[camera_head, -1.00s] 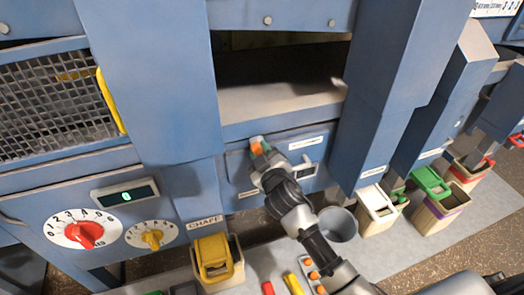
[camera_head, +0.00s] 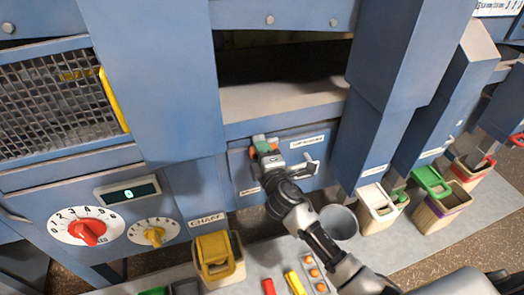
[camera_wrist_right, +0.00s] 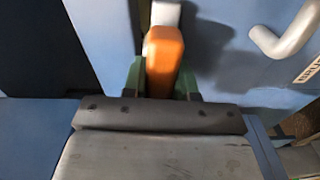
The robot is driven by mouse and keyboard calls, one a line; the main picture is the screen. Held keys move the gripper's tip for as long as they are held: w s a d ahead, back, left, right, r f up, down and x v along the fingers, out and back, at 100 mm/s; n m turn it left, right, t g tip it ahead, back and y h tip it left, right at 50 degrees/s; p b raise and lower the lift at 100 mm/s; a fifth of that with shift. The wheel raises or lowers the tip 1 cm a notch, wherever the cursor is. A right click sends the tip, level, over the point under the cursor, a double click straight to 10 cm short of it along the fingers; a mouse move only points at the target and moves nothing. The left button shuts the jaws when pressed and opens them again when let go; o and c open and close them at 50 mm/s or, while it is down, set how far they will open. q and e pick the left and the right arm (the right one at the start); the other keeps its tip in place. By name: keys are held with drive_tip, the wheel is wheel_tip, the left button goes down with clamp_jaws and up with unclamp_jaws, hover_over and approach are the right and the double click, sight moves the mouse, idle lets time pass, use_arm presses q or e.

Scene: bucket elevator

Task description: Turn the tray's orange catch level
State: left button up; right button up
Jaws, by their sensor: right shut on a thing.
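The tray's front (camera_head: 240,168) is a blue panel below the wide dark opening in the head view, with a white label along its top. The orange catch (camera_wrist_right: 164,50) stands between the green-tipped fingers of my right gripper (camera_wrist_right: 163,82) in the wrist view, with a pale end piece above it. In the head view the right gripper (camera_head: 267,150) is shut on the catch at the panel's upper left. The fingers partly hide the catch, and its exact angle is hard to tell. My left gripper is not in view.
A grey handle (camera_head: 303,164) sticks out right of the catch, close to my right gripper. A grey bucket (camera_head: 339,222) stands below. A yellow-topped chaff bin (camera_head: 214,255) is at lower left. Red (camera_head: 88,232) and yellow (camera_head: 154,235) dials are on the left panel.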

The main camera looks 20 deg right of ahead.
drive_tip(key=shift+f+n, duration=0.1)
drive_tip(key=shift+n, duration=0.5)
drive_tip(key=o, duration=0.9)
drive_tip(key=shift+s, duration=0.1)
drive_tip(key=s+b, duration=0.2)
drive_tip(key=s, duration=0.8)
drive_tip(key=shift+s+d, duration=0.15)
drive_tip(key=shift+s, duration=0.15)
